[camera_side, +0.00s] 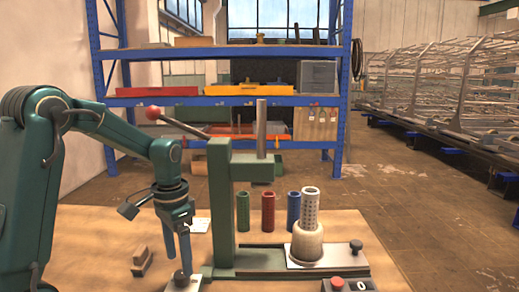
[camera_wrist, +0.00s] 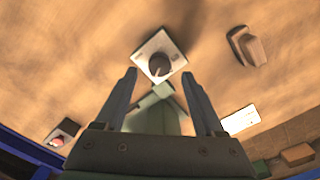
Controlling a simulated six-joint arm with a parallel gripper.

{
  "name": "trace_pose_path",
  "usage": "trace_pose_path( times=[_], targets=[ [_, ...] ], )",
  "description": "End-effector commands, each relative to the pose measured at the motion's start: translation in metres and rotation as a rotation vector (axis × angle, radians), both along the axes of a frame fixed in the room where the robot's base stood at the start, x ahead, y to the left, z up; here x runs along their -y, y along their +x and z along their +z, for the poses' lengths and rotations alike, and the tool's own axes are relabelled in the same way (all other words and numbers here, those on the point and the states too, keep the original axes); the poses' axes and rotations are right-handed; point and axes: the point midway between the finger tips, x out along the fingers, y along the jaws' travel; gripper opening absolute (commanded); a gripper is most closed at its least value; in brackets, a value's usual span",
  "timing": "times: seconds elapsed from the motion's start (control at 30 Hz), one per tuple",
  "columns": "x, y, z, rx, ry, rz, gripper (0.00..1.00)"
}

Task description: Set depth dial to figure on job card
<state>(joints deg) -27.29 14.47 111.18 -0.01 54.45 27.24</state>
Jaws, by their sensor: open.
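The depth dial (camera_wrist: 158,66) is a dark round knob on a square white plate (camera_wrist: 150,48) with small marks too small to read. In the side view the dial (camera_side: 182,276) stands at the front of the bench, at the foot of the green press. My gripper (camera_wrist: 159,74) points down and is open, with one finger on either side of the dial in the wrist view; I cannot tell whether they touch it. In the side view my gripper (camera_side: 178,261) is right at the dial. The likely job card is a white sheet (camera_wrist: 241,120); its figure is unreadable. It also shows behind my gripper (camera_side: 199,226).
The green press (camera_side: 221,205) with a red-ball lever (camera_side: 153,113) rises beside my gripper. Green (camera_side: 243,211), red (camera_side: 268,211) and blue (camera_side: 293,208) tubes and a perforated tube (camera_side: 310,208) stand right. A wooden block (camera_side: 141,261) lies left. A red button (camera_side: 337,283) is front right.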

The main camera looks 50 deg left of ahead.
Motion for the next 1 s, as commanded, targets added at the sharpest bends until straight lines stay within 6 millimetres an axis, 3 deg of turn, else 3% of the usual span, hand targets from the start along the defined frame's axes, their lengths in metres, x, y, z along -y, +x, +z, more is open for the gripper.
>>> trace_pose_path(
  times=[0.3,0.63,0.67,0.83,1.0],
  targets=[
    [0.001,-0.001,-0.037,-0.002,-0.001,-0.001,0.71],
    [0.001,0.0,-0.042,0.002,0.001,-0.001,0.71],
    [0.001,0.0,-0.042,0.002,0.001,-0.001,0.63],
    [0.001,0.0,-0.042,0.002,0.001,-0.001,0.0],
    [0.001,0.0,-0.042,0.002,0.001,0.002,0.0]
  ],
)
